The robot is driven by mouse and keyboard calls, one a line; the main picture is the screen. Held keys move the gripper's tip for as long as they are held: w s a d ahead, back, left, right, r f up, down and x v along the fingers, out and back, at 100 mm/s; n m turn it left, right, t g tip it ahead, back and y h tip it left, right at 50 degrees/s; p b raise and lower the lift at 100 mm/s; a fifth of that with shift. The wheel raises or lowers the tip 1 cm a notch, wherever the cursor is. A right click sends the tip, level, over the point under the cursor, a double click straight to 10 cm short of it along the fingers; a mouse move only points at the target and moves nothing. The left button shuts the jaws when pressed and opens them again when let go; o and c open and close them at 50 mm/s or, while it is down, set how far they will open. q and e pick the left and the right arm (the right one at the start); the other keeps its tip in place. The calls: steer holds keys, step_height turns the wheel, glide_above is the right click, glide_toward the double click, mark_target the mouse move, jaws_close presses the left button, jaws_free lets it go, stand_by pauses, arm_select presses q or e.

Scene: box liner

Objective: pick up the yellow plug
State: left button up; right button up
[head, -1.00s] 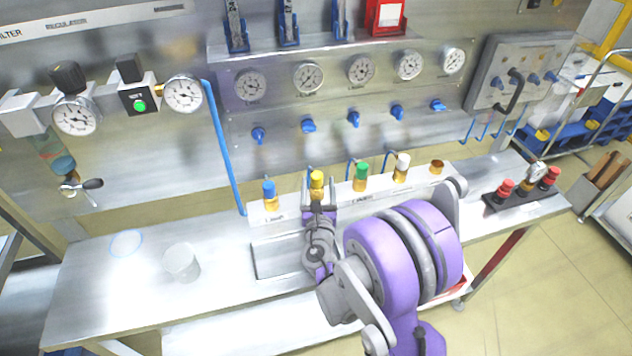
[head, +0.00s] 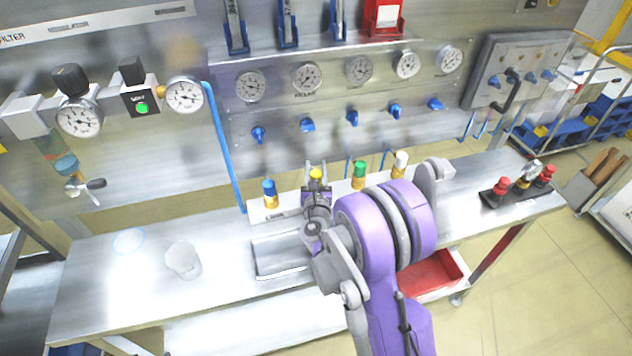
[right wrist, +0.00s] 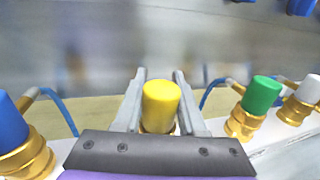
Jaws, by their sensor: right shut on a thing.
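The yellow plug (head: 316,174) shows in the head view in the row of brass fittings at the back of the bench. In the right wrist view the yellow plug (right wrist: 161,104) stands upright between the two fingers, with brass showing below its cap. My right gripper (head: 316,167) is shut on the yellow plug; its fingers also show in the right wrist view (right wrist: 159,78). The gripper hides the lower part of the plug, so I cannot tell whether it is still seated in its fitting. My left gripper is not in view.
A blue plug (head: 269,188) stands to the left, and a green plug (head: 359,170) and a white plug (head: 401,160) to the right. A clear cup (head: 183,260) stands on the bench (head: 95,290). A recessed tray (head: 275,262) lies in front of the row.

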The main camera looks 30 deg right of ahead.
jaws_close()
